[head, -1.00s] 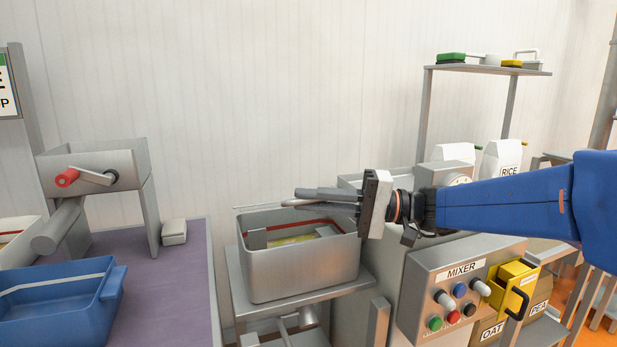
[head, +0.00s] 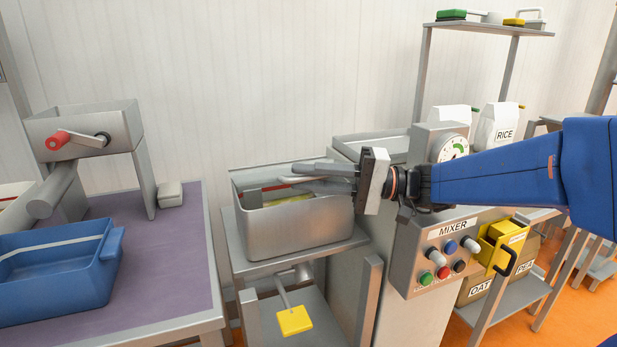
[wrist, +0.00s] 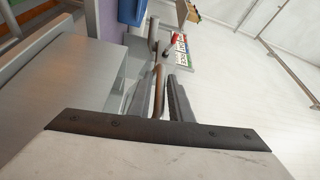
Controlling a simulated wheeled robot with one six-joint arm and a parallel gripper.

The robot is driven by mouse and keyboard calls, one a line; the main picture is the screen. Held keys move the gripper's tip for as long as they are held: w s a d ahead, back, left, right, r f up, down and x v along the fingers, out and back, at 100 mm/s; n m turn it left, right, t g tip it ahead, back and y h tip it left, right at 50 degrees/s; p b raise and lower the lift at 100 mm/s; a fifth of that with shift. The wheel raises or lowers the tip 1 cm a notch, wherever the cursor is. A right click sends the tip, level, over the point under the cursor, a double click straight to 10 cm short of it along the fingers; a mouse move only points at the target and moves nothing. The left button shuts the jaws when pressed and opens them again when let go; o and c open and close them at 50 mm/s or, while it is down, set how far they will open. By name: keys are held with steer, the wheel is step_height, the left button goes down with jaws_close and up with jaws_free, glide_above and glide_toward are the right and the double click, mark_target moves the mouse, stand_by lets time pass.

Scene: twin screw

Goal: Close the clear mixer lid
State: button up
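The mixer is the grey machine with a panel marked MIXER (head: 453,228) and an open-topped metal bin (head: 295,232) at its left. The bin shows a red band and something yellow inside. I cannot clearly pick out the clear lid in either view. My gripper (head: 300,180) reaches in from the right, its grey fingers over the bin's top and hiding part of the opening. In the wrist view the fingers (wrist: 170,95) look close together, with a thin brown bar beside or between them. I cannot tell whether they grip it.
A yellow plate (head: 295,320) hangs below the bin's stand. Left is a purple-topped table (head: 165,255) with a blue tub (head: 60,285) and a red-handled crank machine (head: 85,130). A yellow box (head: 500,245) hangs right of the panel. A high shelf (head: 490,28) stands behind.

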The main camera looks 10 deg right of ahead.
steer(key=shift+r, duration=0.1)
step_height(320, 180, up, 10)
steer(key=shift+f, duration=0.1)
stand_by(0.5)
steer(key=shift+c, duration=0.6)
